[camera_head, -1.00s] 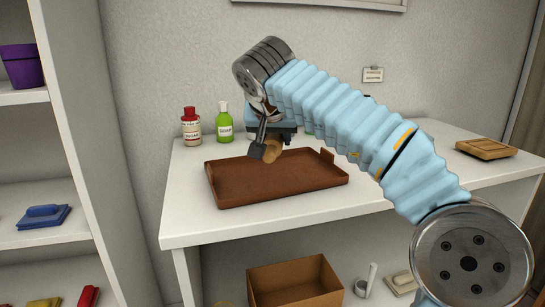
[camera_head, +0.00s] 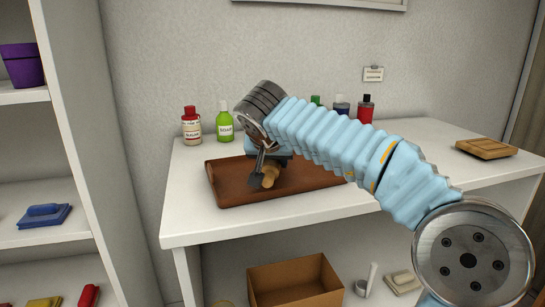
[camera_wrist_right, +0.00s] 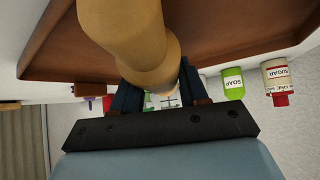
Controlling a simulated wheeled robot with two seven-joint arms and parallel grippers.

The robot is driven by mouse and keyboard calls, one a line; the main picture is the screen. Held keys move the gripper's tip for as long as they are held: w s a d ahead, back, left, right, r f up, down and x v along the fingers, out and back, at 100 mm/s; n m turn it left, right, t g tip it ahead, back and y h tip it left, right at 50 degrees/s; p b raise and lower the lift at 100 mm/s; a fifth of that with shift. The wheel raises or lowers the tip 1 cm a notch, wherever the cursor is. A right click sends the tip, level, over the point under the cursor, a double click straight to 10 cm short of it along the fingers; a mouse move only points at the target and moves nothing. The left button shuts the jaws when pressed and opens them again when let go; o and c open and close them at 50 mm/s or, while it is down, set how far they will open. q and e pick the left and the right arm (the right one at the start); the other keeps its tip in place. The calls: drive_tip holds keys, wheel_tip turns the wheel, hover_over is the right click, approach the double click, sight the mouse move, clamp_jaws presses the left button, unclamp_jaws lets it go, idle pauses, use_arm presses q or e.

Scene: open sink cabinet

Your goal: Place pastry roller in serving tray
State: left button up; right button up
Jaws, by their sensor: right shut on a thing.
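The brown serving tray (camera_head: 232,195) lies on the white counter in the head view, and its floor and rim show in the right wrist view (camera_wrist_right: 215,50). My right gripper (camera_head: 262,176) is over the tray, shut on the tan wooden pastry roller (camera_head: 270,176). The roller fills the middle of the right wrist view (camera_wrist_right: 130,40), between the fingers. It looks low over the tray; I cannot tell whether it touches the tray floor. My arm hides part of the tray's right side. My left gripper is not in view.
A sugar bottle (camera_head: 191,127) and a green soap bottle (camera_head: 225,124) stand behind the tray. Dark and red bottles (camera_head: 366,108) stand farther right. A wooden board (camera_head: 486,148) lies at the counter's right. A cardboard box (camera_head: 295,280) is on the shelf below.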

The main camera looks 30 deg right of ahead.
drive_tip(key=shift+f, duration=0.3)
drive_tip(key=o, duration=1.1)
drive_tip(key=shift+o, duration=0.2)
drive_tip(key=shift+r, duration=0.1)
drive_tip(key=shift+r, duration=0.4)
drive_tip(key=v, duration=1.2)
drive_tip(key=shift+r, duration=0.15)
